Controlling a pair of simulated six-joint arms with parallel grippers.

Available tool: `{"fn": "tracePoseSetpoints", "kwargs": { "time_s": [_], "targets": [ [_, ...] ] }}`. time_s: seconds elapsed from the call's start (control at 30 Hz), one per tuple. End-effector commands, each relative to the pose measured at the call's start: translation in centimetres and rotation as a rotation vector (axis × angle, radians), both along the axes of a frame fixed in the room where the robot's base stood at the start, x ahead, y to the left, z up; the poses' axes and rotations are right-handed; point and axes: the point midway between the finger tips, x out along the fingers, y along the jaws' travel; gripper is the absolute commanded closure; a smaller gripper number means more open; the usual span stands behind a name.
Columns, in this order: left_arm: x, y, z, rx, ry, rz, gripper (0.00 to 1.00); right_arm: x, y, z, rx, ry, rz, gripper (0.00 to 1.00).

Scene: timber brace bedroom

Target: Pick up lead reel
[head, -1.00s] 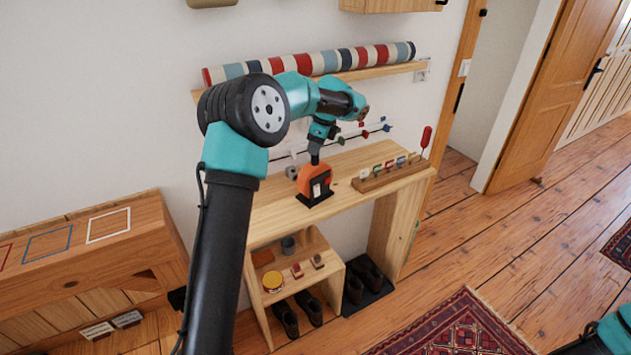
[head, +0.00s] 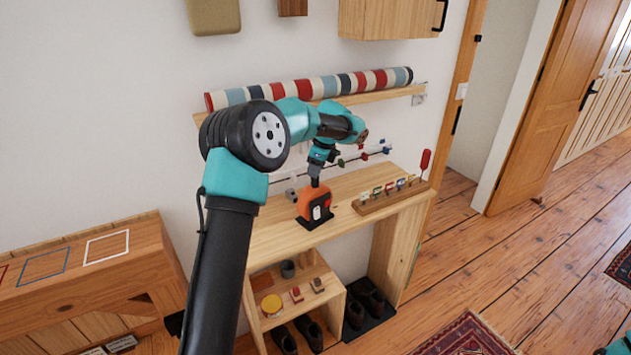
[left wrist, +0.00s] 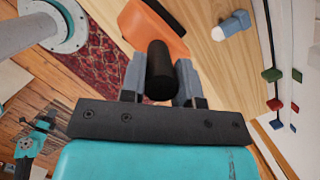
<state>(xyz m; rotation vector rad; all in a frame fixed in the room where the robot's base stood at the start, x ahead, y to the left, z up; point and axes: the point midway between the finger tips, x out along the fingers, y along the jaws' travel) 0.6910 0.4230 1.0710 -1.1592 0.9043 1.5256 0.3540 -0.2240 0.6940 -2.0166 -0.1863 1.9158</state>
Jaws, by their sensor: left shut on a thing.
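The orange lead reel (head: 309,204) stands on the light wooden bench top, with a black base under it and a white and red patch on its front. My left gripper (head: 315,180) comes down on it from above. In the left wrist view my left gripper (left wrist: 159,85) is shut on a black cylindrical handle, with a grey finger on each side. The orange body of the reel (left wrist: 150,30) shows just beyond the handle. I cannot tell any gap between the reel and the bench. My right gripper is not clearly seen.
A wooden rack with several small coloured pieces (head: 392,194) stands right of the reel. A striped roll (head: 310,89) lies on a wall shelf above. Several coloured pegs hang on the wall behind. Cubbies with shoes (head: 365,304) are below. A wooden chest (head: 85,270) stands at left.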

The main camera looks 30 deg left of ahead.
Motion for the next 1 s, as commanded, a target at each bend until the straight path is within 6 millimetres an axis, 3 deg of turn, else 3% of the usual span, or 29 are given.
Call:
{"fn": "tracePoseSetpoints", "kwargs": {
  "time_s": [0.47,0.77,1.0],
  "targets": [
    [0.0,0.0,3.6,0.001,-0.005,0.0,1.0,0.0,0.0,0.0,0.0,0.0,0.0,1.0],
    [-2.0,-1.2,3.9,0.001,-0.002,-0.003,1.0,0.0,0.0,0.0,0.0,0.0,0.0,1.0],
    [-5.3,-3.2,4.2,0.0,-0.003,-0.004,1.0,0.0,0.0,0.0,0.0,0.0,0.0,1.0]
  ]
}}
